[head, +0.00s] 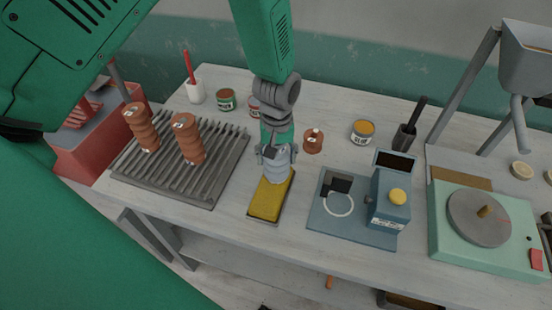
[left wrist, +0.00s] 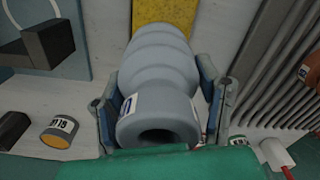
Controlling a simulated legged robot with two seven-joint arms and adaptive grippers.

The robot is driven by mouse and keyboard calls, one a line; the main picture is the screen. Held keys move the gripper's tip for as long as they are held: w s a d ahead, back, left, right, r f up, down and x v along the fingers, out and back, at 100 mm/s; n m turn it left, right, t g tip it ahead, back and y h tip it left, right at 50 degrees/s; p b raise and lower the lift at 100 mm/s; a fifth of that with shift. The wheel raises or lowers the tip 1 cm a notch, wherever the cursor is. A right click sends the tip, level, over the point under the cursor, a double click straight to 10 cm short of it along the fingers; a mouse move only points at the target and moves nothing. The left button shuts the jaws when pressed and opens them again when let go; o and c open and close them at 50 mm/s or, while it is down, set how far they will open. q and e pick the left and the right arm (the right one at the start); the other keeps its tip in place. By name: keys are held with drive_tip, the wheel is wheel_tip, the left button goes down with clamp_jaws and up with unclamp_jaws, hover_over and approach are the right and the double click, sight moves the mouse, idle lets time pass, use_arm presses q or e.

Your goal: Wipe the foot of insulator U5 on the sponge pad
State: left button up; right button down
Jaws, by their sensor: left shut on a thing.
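My left gripper (head: 277,152) is shut around a grey ribbed insulator (head: 277,172), its fingers on both sides of it. In the left wrist view the insulator (left wrist: 160,62) shows its hollow end toward the camera and a blue-and-white label, too unclear to read as U5. The yellow sponge pad (head: 266,204) lies in a dark tray below, and its yellow top also shows in the left wrist view (left wrist: 165,12). The insulator's far end is over the back part of the pad. I cannot tell whether it touches. My right gripper is not in view.
A ribbed grey rack (head: 225,172) with two brown insulators (head: 188,138) stands left. A blue device (head: 388,198) on a blue base stands right of the pad. Several glaze tins, one with a yellow top (head: 362,130), and a small brown piece (head: 312,141) stand behind. A turntable (head: 478,218) is far right.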

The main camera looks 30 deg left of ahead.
use_arm(q)
drive_tip(key=shift+w+r, duration=0.1)
drive_tip(key=shift+r, duration=3.4)
